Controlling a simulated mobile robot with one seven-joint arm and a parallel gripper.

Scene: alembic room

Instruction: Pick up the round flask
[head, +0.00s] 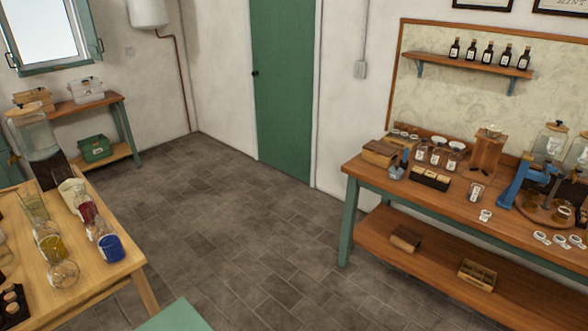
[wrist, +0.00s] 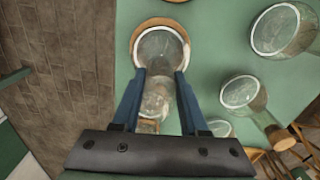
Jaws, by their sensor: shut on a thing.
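The round flask (wrist: 160,47) is clear glass, seen from close above in the wrist view. Its round body shows within a tan ring (wrist: 137,37) on a green tabletop. My gripper (wrist: 159,74) has its two blue fingers on either side of the flask's glass and is shut on it. The lower part of the glass lies between the fingers in the picture, partly hidden by the gripper. I cannot tell whether the flask is clear of the ring. Neither my gripper nor this flask shows in the head view.
Bare tiled floor (wrist: 60,80) lies left of the green table. The head view shows a glassware table (head: 110,283) at left and a workbench (head: 450,212) at right.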

